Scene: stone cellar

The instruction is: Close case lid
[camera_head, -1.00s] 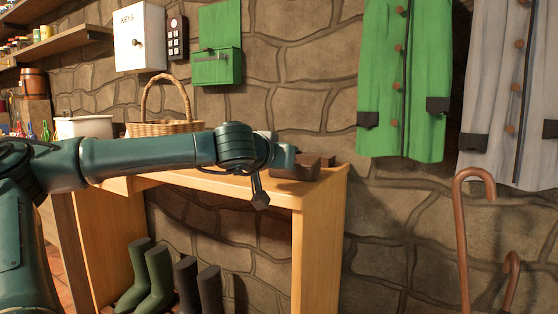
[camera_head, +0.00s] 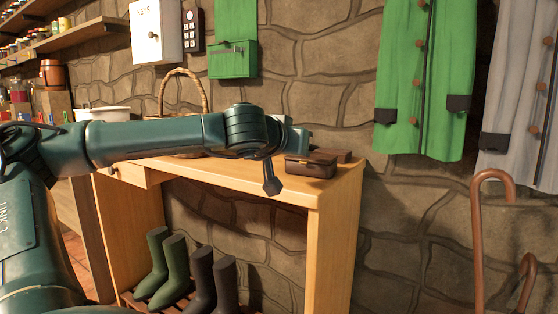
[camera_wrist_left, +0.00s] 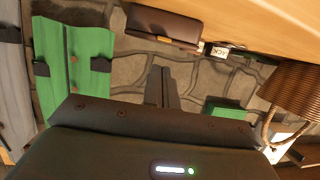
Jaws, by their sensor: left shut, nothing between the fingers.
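A small dark brown case (camera_head: 310,168) sits on the right end of the wooden table, near its front edge. A flatter brown piece shows just behind it; I cannot tell whether this is its lid. In the left wrist view, which is upside down, the brown case (camera_wrist_left: 162,26) is at the top against the table. My left gripper's shut, empty fingers (camera_wrist_left: 161,72) show there, pointing toward the stone wall, apart from the case. My right gripper is not in view.
The wooden table (camera_head: 335,180) has a wicker basket (camera_head: 184,100) at its back left. Boots (camera_head: 190,270) stand below. A green coat (camera_head: 425,90), grey coat (camera_head: 510,95), key cabinet (camera_head: 157,33) and green wall pocket (camera_head: 233,60) hang on the wall. Walking sticks (camera_head: 478,240) stand at right.

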